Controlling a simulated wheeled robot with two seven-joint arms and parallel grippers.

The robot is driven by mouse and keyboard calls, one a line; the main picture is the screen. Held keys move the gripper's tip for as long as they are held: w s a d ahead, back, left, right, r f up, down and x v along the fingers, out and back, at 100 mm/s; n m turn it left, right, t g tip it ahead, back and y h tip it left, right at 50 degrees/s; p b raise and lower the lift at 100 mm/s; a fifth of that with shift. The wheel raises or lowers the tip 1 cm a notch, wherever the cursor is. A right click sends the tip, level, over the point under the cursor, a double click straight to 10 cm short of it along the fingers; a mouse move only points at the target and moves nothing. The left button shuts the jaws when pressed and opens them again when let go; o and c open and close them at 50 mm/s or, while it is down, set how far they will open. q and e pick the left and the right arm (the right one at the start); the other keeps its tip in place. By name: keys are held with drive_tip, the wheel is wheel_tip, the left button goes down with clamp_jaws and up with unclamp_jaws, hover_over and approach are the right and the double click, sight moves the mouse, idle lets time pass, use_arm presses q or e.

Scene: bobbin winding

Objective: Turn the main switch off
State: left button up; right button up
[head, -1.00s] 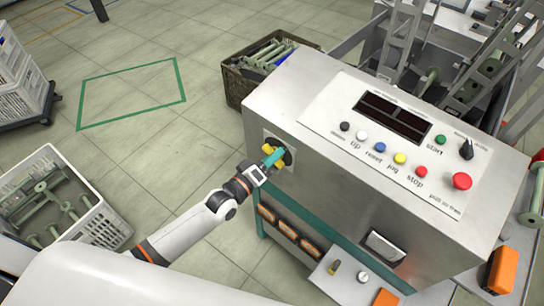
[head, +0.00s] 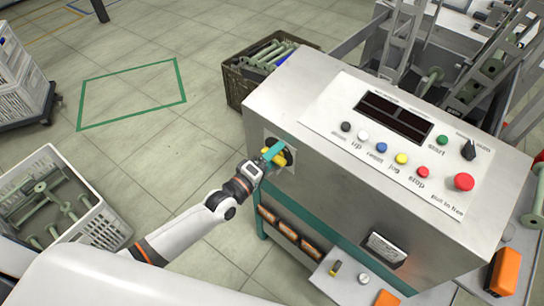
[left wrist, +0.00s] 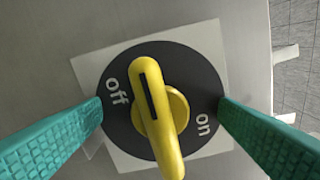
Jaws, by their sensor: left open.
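The main switch is a yellow rotary handle (left wrist: 162,115) on a round black dial (left wrist: 118,128) with a pale square plate. In the left wrist view its black stripe points up and slightly left, its end nearer the "off" mark than the "on" mark. In the head view the yellow handle (head: 274,152) shows on the upper left side of the steel control cabinet (head: 330,165), partly hidden. My left gripper (left wrist: 162,130) has teal fingers, open on both sides of the handle with gaps to it; it also shows at the dial in the head view (head: 270,160). My right gripper is not in view.
The cabinet top has a panel with several coloured buttons, a red mushroom button (head: 464,181) and a black selector (head: 469,149). A dark crate of bobbins (head: 238,92) stands behind, a white crate (head: 104,226) at left.

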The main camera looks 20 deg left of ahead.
use_arm(q)
drive_tip(key=p+v, duration=0.2)
drive_tip(key=v, duration=0.7)
drive_tip(key=shift+p, duration=0.3)
idle(0.3)
